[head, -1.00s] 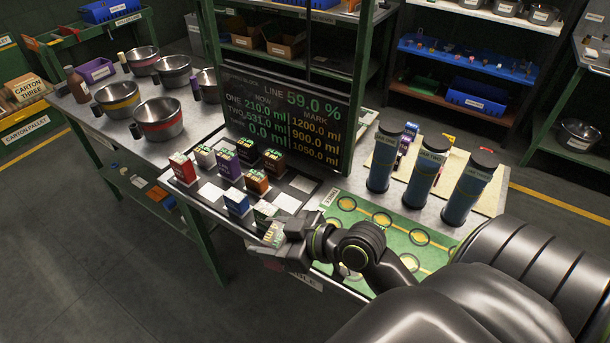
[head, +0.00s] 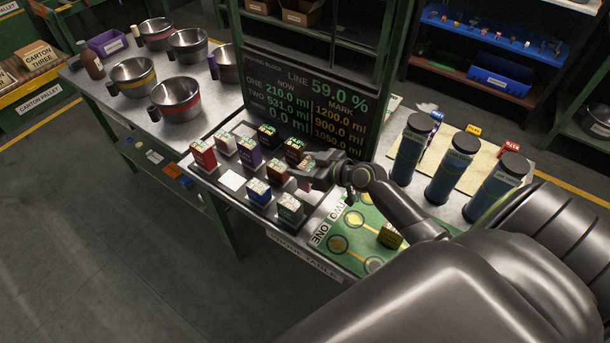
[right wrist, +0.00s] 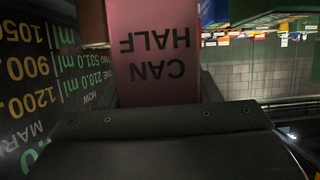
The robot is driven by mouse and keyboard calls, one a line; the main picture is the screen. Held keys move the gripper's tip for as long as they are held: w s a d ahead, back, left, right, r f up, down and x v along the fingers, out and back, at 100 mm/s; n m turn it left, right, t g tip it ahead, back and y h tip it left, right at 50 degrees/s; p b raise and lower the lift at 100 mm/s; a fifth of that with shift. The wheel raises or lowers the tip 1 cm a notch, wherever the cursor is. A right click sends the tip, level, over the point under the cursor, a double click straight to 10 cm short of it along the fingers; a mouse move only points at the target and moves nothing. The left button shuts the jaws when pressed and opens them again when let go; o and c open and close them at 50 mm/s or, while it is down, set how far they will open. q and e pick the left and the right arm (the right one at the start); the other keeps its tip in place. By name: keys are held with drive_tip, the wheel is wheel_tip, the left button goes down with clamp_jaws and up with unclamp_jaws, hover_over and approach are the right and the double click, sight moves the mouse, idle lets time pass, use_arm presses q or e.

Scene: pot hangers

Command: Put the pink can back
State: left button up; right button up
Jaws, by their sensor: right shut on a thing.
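The pink can (right wrist: 158,60), lettered "CAN HALF", fills the upper middle of the right wrist view, upside down in the picture. My right gripper (head: 312,172) is shut on it, above the back right part of a dark tray (head: 213,183). In the head view the can is mostly hidden by the gripper. The tray holds several small blocks: red (head: 203,154), purple (head: 249,153), blue (head: 258,192), green (head: 290,209), and others. My left gripper is not in view.
A dark display board (head: 300,82) stands right behind the tray. Three blue cylinders (head: 450,170) stand to the right. Several steel bowls (head: 177,98) stand on the left.

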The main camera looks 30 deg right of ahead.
drive_tip(key=shift+f, duration=0.7)
wheel_tip(320, 180, down, 3)
drive_tip(key=shift+f, duration=0.15)
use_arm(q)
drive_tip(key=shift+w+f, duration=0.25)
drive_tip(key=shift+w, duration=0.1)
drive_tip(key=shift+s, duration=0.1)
use_arm(e)
drive_tip(key=shift+f+b, duration=0.1)
drive_tip(key=shift+b, duration=0.35)
drive_tip(key=o, duration=1.2)
drive_tip(key=shift+c, duration=0.2)
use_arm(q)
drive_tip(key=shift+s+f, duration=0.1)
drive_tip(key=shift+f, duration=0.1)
